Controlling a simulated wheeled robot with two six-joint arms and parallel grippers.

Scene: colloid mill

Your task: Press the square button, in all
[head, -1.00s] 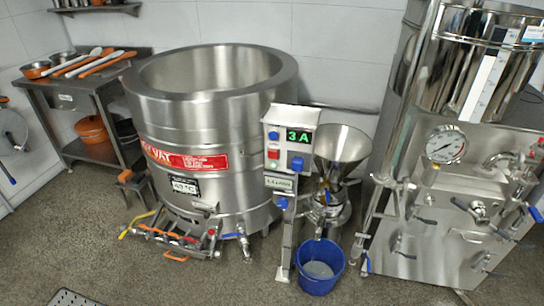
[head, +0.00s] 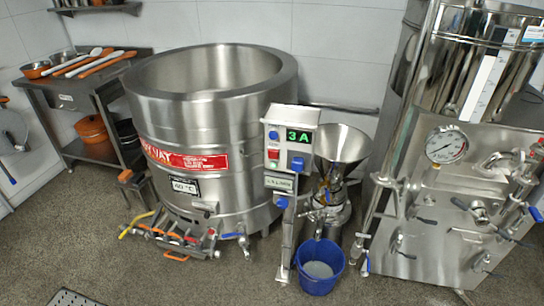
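The control panel (head: 290,181) of the colloid mill stands on a post in the middle of the head view. It carries a green lit display (head: 299,137) reading "3 A". Left of the display is a small round-looking blue button (head: 273,135). Below that is a red, roughly square button (head: 273,154). A larger blue control (head: 298,164) sits below the display; its exact shape is hard to tell. Nothing touches or covers the panel's front. Neither of my grippers shows clearly in the head view.
A steel funnel (head: 341,147) stands right of the panel, with a blue bucket (head: 319,279) on the floor below. A large steel vat (head: 212,120) is behind left. A steel machine with a gauge (head: 446,145) stands at right.

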